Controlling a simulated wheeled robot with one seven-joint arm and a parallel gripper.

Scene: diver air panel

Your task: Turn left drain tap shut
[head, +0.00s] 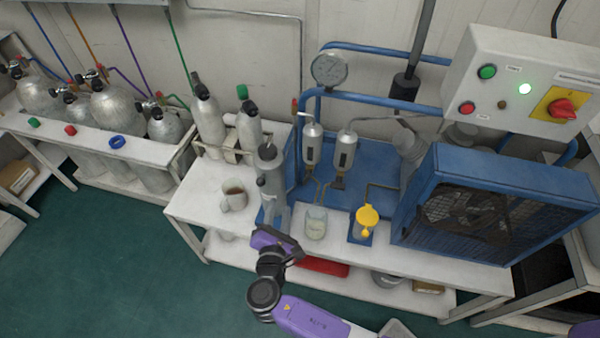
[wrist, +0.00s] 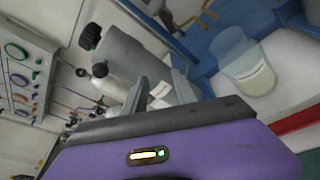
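Two silver filter canisters stand on the blue compressor frame in the head view, the left canister (head: 312,143) and the right canister (head: 345,150). Thin pipes run down below them. The left drain tap is too small or hidden to make out for sure. My gripper (head: 275,212) is in front of the frame, low at the bench's front edge, beside a grey cylinder (head: 268,160). In the wrist view the two grey fingers of my gripper (wrist: 160,92) stand apart, with nothing clearly held between them. The grey cylinder (wrist: 130,55) with a black knob is just beyond them.
A glass beaker (head: 316,224) of pale liquid stands right of my gripper; it also shows in the wrist view (wrist: 246,65). A mug (head: 234,196) is left. A caged fan (head: 470,212) fills the right side.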

